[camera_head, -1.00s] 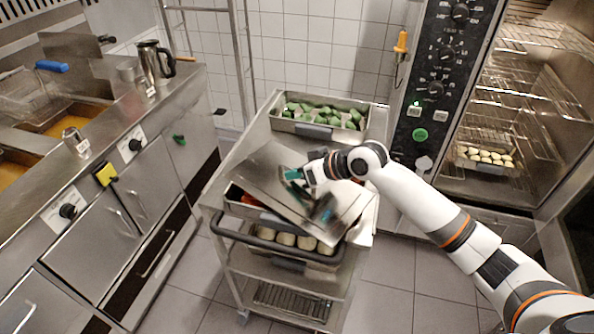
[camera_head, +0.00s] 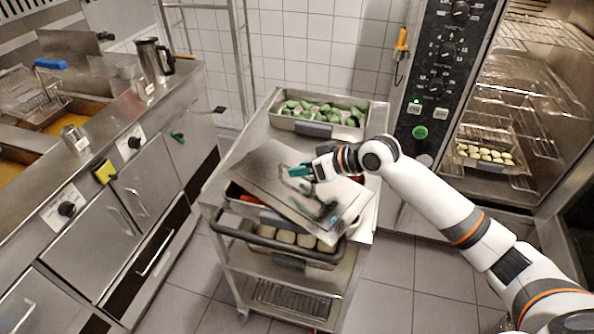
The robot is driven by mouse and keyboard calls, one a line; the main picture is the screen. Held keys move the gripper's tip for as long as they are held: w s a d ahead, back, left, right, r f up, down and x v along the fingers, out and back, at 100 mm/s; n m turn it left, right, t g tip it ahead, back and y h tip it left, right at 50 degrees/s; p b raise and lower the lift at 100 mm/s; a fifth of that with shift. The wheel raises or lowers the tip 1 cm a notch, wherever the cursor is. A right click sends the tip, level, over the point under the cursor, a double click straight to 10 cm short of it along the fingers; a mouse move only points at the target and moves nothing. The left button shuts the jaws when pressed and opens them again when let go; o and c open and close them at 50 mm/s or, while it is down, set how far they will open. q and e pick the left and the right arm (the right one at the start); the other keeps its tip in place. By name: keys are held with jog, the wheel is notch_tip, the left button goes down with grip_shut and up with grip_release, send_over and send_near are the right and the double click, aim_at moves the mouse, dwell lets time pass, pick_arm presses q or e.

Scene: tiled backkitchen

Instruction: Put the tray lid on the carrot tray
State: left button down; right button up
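The tray lid (camera_head: 268,178) is a flat steel sheet. It lies askew and looks slightly tilted over the carrot tray (camera_head: 268,217) on the trolley, its corners turned away from the tray's. Orange carrots show at the tray's left end and a little at its right. My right gripper (camera_head: 299,171), with teal fingertips, is just above the lid near its far right edge. Its fingers are seen from the side, so their opening and any contact with the lid are unclear. Dark reflections show on the lid below it. My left gripper is not in view.
A tray of green vegetables (camera_head: 318,130) stands at the trolley's back. An open oven (camera_head: 490,185) is at right, fryers and counter (camera_head: 120,150) at left.

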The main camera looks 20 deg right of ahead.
jog(key=b+v, duration=0.1)
jog(key=v, duration=0.8)
jog(key=shift+s+d+r, duration=0.2)
jog(key=shift+r, duration=0.05)
